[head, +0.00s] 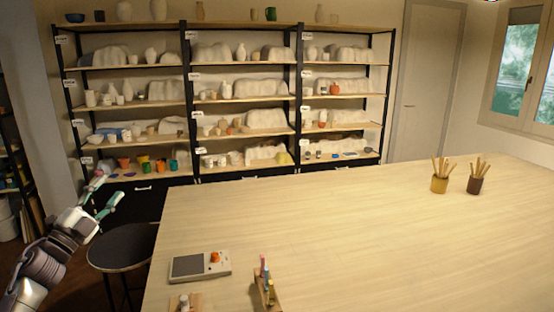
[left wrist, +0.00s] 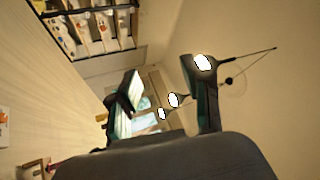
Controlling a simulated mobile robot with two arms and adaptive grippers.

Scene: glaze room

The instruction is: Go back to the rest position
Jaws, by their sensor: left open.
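My left gripper (head: 108,194) is at the left of the head view, raised beside the table's left edge, above and behind the round dark stool (head: 122,246). Its fingers are apart with nothing between them. In the left wrist view the two open fingers of the left gripper (left wrist: 165,100) frame only the room beyond. My right gripper does not show in either view.
A wide light wood table (head: 360,220) fills the front and right, mostly bare. Near its front left lie a grey device (head: 200,266) and a small wooden holder (head: 266,288). Two cups of sticks (head: 439,184) (head: 475,185) stand far right. Shelves of pottery (head: 240,98) line the back.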

